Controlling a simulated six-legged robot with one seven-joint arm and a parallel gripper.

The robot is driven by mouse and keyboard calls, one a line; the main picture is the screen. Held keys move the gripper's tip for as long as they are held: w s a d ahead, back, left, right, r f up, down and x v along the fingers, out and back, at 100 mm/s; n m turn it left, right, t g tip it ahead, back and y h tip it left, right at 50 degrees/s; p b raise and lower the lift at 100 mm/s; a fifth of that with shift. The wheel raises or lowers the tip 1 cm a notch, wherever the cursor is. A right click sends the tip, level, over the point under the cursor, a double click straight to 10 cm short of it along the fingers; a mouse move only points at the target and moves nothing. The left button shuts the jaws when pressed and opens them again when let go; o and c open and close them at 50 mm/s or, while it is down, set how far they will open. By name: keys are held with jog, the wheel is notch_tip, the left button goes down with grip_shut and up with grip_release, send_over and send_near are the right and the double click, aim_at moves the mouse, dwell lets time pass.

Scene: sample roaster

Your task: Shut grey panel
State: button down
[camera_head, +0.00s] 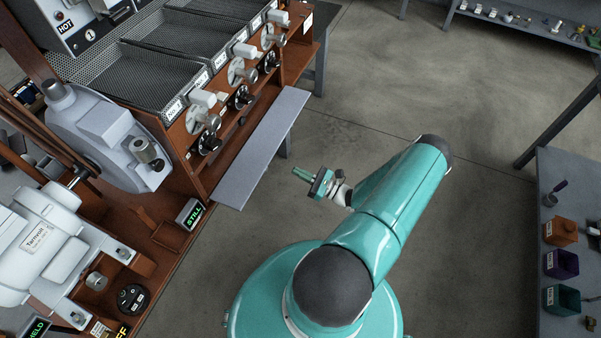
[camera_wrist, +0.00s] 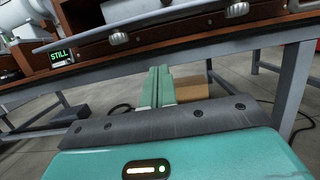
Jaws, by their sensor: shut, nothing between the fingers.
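The grey panel (camera_head: 262,150) is a long flat plate that sticks out, lowered, from the front of the wooden roaster bench, below the row of knobs. In the wrist view the panel (camera_wrist: 130,23) shows nearly edge-on as a thin grey strip across the top. My gripper (camera_head: 298,172) is to the right of the panel in the head view, apart from it over the floor. In the wrist view my gripper's two teal fingers (camera_wrist: 158,84) are together, with nothing between them, and point at the bench below the panel.
The roaster bench with mesh trays (camera_head: 160,70) stands on the left. A small display reading STILL (camera_head: 190,214) sits beside the panel's near end. A grey table with coloured boxes (camera_head: 562,264) is at the right. A cardboard-coloured box (camera_wrist: 192,89) lies under the bench. The middle floor is clear.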

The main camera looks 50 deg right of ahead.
aim_at(267, 143)
jog(key=w+a+r, duration=0.2)
jog(key=w+r, duration=0.3)
jog(key=shift+w+r, duration=0.3)
jog(key=shift+w, duration=0.1)
jog(key=shift+a+r, duration=0.1)
jog(key=shift+r+g, duration=0.3)
